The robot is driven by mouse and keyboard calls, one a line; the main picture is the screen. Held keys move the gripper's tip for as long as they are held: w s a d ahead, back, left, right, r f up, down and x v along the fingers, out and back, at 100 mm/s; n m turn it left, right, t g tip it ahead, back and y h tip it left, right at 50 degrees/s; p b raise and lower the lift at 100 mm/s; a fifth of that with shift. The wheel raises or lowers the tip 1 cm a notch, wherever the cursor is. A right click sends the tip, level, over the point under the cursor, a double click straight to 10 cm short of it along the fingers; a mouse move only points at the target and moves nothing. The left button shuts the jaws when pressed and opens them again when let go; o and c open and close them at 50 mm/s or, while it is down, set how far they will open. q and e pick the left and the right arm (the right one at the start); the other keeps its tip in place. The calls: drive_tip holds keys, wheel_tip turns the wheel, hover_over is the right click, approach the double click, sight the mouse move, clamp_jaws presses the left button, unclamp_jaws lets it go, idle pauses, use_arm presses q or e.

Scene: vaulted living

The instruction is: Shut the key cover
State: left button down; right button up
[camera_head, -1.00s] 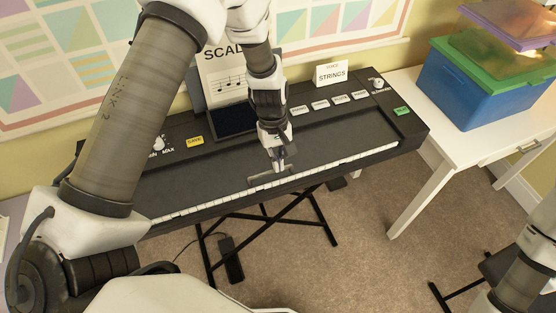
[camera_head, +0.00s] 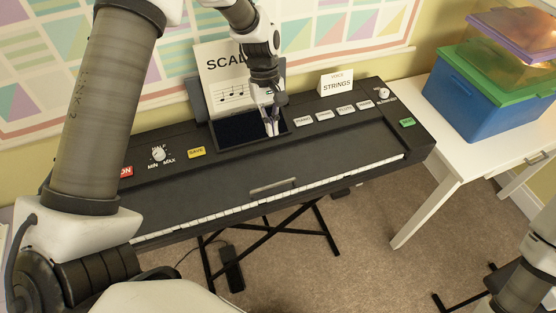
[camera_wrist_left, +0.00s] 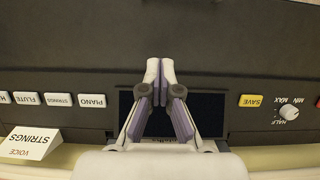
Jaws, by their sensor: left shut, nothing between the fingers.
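The key cover (camera_head: 220,193) is a dark flat panel lying over the keys of the black keyboard (camera_head: 420,137). A grey bar handle (camera_head: 273,186) sits near its front edge. Only a thin strip of white key fronts (camera_head: 330,174) shows along the front. My left gripper (camera_head: 271,130) is shut and empty, behind the handle and apart from it, in front of the small dark screen (camera_head: 237,128). In the left wrist view its fingertips (camera_wrist_left: 160,68) meet over the dark panel. My right gripper is out of view.
A SCALES sheet (camera_head: 228,85) stands behind the screen. Label buttons and a STRINGS card (camera_head: 337,82) line the back right of the keyboard.

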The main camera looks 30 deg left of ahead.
use_arm(q)
drive_tip(key=p, duration=0.1)
approach(280, 180)
drive_tip(key=shift+w+a+f, duration=0.2)
drive_tip(key=shift+w+f, duration=0.05)
drive_tip(key=shift+f, duration=0.35)
drive_tip(key=shift+w+a+f, duration=0.2)
drive_tip(key=shift+a+f, duration=0.05)
drive_tip(key=shift+f, duration=0.4)
drive_tip(key=s+d, duration=0.1)
drive_tip(key=s+d+f+p, duration=0.1)
drive_tip(key=s+d, duration=0.1)
drive_tip(key=shift+d+f+p, duration=0.15)
drive_tip(key=shift+f+p, duration=0.15)
drive_tip(key=shift+f, duration=0.05)
drive_tip(key=shift+w+f, duration=0.1)
drive_tip(key=shift+w, duration=0.05)
